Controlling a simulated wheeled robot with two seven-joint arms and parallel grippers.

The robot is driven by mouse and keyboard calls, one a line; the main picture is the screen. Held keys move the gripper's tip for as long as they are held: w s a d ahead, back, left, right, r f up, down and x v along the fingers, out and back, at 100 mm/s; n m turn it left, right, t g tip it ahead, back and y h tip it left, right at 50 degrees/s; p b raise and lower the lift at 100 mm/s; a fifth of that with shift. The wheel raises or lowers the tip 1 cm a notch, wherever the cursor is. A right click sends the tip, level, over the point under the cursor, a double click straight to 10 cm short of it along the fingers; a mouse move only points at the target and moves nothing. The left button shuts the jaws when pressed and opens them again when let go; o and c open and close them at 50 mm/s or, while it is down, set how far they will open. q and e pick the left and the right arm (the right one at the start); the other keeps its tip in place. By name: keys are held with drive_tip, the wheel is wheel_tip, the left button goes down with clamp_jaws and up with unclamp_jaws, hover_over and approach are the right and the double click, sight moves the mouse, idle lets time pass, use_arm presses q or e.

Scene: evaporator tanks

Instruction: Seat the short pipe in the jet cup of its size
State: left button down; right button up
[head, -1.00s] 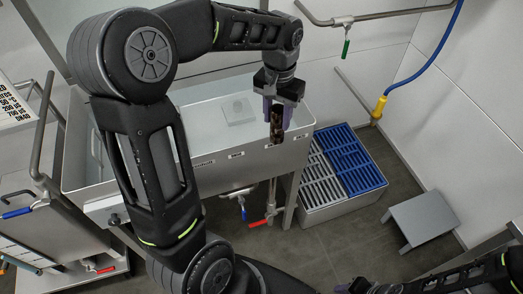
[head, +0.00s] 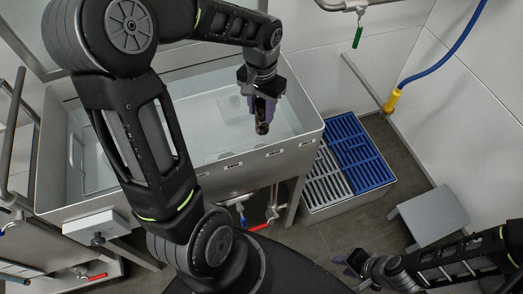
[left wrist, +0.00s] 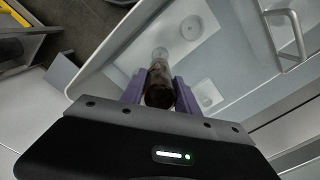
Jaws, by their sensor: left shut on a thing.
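My left gripper (head: 262,106), with purple fingers, is shut on a short, dark brown mottled pipe (head: 262,128). It holds the pipe over the inside of the open steel tank (head: 222,172), near its right end. In the left wrist view the pipe (left wrist: 159,96) sits between the fingers. Beyond it are round pale cups: one (left wrist: 190,28) on a white plate, another (left wrist: 207,95) on a pale square to the right, and a small round shape (left wrist: 160,54) by the pipe's far end. Cup sizes are unclear. My right gripper (head: 352,262) is at the lower right; its jaw opening is unclear.
The tank's front wall carries several small labels. Below it are a blue-handled valve (head: 236,200) and a red-handled valve (head: 262,226). Right of the tank are a grey-and-blue grated box (head: 352,155) and a grey step (head: 430,213). A blue hose (head: 455,45) hangs on the wall.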

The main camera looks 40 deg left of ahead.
sight(261, 132)
use_arm(q)
wheel_tip(261, 132, down, 4)
drive_tip(key=shift+w+a+r+b, duration=0.1)
drive_tip(key=shift+w+a+b, duration=0.05)
drive_tip(key=shift+b, duration=0.45)
drive_tip(key=shift+w+f, duration=0.1)
drive_tip(key=shift+f, duration=0.35)
drive_tip(key=shift+f, duration=3.1)
